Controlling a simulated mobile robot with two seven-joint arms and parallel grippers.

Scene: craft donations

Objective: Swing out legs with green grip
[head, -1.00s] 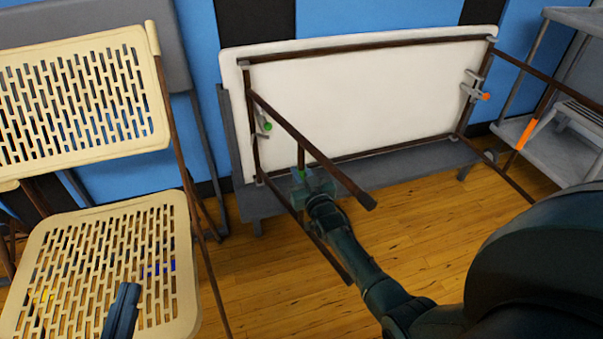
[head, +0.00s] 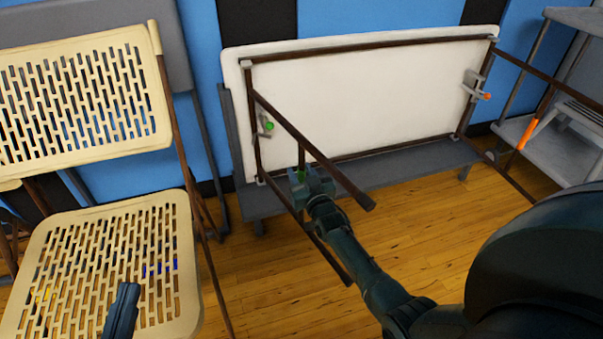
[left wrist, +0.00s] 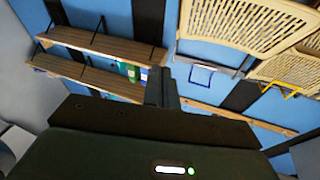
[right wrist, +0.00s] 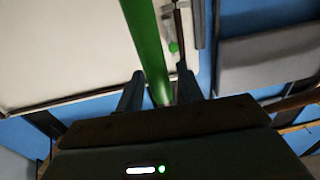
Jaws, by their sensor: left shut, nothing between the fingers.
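In the head view, a white folding table (head: 350,100) stands on its side with dark brown legs. The left leg frame (head: 305,140) angles out toward me. Its green grip (head: 302,174) is low on the bar, and it runs between my right fingers in the right wrist view (right wrist: 147,45). My right gripper (head: 311,184) is at this grip. Its fingers (right wrist: 160,85) are apart on either side of it, with a gap visible at the right finger. The right leg frame has an orange grip (head: 529,133). My left gripper (head: 124,300) is shut and empty before the chair; its fingers show together (left wrist: 163,85).
A beige perforated folding chair (head: 105,215) stands at the left. A grey shelf cart (head: 560,150) is at the right. The table rests on a grey low trolley (head: 390,175). Wooden floor is clear in front. Wall shelves (left wrist: 95,65) show in the left wrist view.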

